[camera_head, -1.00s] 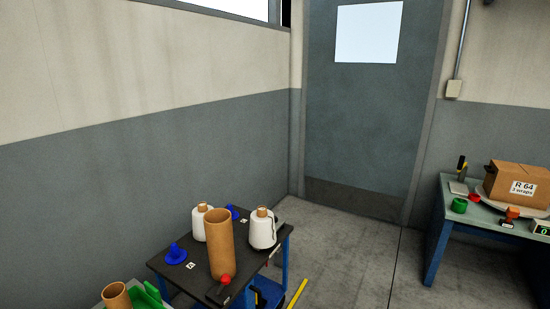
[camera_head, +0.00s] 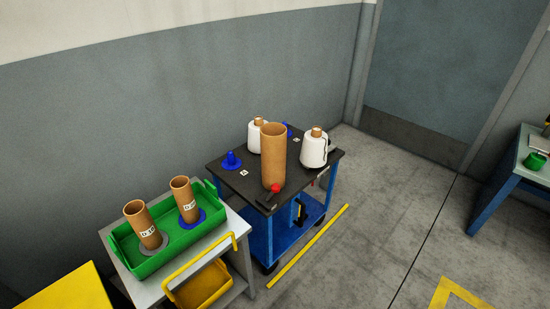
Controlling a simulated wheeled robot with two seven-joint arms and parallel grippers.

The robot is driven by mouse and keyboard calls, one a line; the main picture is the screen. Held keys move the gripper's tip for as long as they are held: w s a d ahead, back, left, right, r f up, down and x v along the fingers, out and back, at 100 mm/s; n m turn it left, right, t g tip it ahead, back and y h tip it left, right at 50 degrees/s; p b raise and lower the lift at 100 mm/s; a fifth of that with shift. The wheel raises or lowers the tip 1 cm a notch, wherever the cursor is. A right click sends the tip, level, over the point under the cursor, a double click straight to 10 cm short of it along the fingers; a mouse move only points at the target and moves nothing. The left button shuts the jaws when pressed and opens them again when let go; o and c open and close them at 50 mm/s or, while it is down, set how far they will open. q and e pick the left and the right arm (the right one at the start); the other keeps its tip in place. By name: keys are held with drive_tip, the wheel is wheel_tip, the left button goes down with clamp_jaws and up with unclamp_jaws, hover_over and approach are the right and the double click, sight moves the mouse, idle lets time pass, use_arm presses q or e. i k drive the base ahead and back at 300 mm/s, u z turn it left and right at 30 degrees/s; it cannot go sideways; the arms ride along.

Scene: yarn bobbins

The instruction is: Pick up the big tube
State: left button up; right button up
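The big tube (camera_head: 272,158) is a tall brown cardboard cylinder. It stands upright near the front edge of a dark-topped cart (camera_head: 232,185) with a blue frame. Two white yarn bobbins with brown cores stand behind it, one at the back left (camera_head: 254,139) and one to the right (camera_head: 314,150). Two smaller brown tubes, one at the left (camera_head: 142,226) and one to its right (camera_head: 184,200), stand tilted in a green tray (camera_head: 127,251) on a grey cart. Neither of my grippers shows in the view.
A blue cone peg (camera_head: 231,160) sits on the dark cart, left of the big tube. A red knob (camera_head: 275,188) is at its front edge. A yellow bin (camera_head: 203,288) hangs below the grey cart. Grey floor is clear at the right, before a table (camera_head: 510,170).

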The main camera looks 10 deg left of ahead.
sight(273, 135)
drive_tip(key=z, duration=0.55)
drive_tip(key=k, duration=1.3)
drive_tip(key=z, duration=0.8)
drive_tip(key=i, duration=3.8)
drive_tip(key=u, duration=0.95)
drive_tip(key=i, duration=1)
drive_tip(key=u, duration=1.75)
drive_tip(key=i, duration=0.8)
drive_tip(key=u, duration=0.6)
